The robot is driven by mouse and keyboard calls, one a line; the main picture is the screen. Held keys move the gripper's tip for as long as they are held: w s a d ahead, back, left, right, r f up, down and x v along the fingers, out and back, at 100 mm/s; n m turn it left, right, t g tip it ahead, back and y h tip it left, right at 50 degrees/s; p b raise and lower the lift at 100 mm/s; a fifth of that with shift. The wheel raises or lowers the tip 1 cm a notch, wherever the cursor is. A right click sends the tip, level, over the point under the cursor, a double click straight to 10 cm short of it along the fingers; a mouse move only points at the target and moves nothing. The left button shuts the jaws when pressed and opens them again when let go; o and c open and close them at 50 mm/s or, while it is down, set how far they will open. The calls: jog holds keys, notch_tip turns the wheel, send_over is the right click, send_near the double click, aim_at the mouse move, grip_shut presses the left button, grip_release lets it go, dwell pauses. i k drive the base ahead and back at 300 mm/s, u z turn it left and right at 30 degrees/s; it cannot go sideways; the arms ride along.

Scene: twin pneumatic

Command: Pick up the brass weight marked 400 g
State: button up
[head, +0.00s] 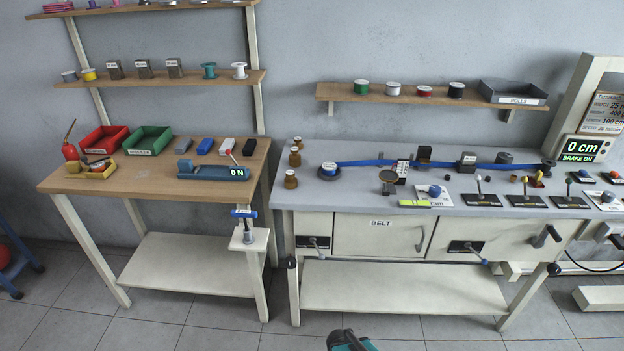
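A teal and dark end part of my arm, seemingly my gripper (346,341), shows at the bottom edge, in front of the bench and well away from the weights. Its fingers are not clear, so I cannot tell whether it is open or shut.
A blue belt (370,162) runs along the bench behind a round dark pan (388,187). Floor in front is clear.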

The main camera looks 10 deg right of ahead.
aim_at(291, 181)
jog(key=u, duration=0.3)
jog(key=i, duration=1.05)
jog(key=z, duration=0.5)
jog(key=k, duration=0.55)
jog(key=u, duration=0.95)
